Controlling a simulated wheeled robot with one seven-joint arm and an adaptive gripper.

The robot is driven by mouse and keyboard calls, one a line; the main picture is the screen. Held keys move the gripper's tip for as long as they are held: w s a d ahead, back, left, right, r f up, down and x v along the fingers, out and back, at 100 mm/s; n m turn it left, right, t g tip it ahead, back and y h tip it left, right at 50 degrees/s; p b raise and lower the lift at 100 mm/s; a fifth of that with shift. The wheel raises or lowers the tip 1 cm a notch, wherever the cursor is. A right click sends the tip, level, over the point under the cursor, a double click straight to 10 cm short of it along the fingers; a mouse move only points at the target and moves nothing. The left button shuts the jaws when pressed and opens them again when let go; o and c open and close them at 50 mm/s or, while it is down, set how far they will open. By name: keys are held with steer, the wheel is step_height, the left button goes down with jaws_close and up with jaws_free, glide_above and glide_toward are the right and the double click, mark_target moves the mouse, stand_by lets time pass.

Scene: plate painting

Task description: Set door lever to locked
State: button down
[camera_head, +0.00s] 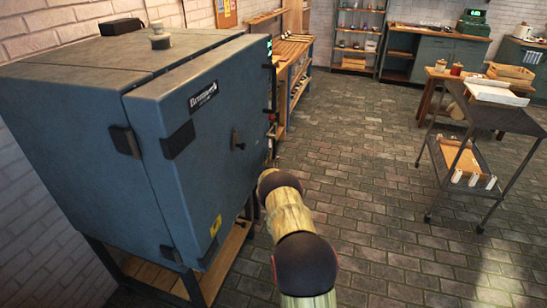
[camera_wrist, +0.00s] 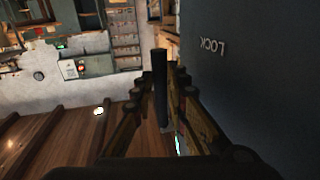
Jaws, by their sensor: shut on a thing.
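The blue-grey cabinet with the door (camera_head: 190,150) stands at the left in the head view. A dark rod-like lever (camera_wrist: 160,68) stands upright in the middle of the wrist view. My gripper (camera_wrist: 165,100) is shut on this lever, with a finger on each side. In the head view my arm reaches toward the cabinet's lower front and I cannot make out the fingers.
A metal cart (camera_head: 490,115) with trays is at the right. The brick floor (camera_head: 380,200) between the cabinet and the cart is mostly clear.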

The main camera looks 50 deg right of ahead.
steer(key=shift+d, duration=0.1)
stand_by(0.3)
steer(key=c, duration=1.8)
jaws_free()
steer(key=shift+o, duration=0.2)
steer(key=v, duration=1.2)
steer(key=shift+f, duration=0.25)
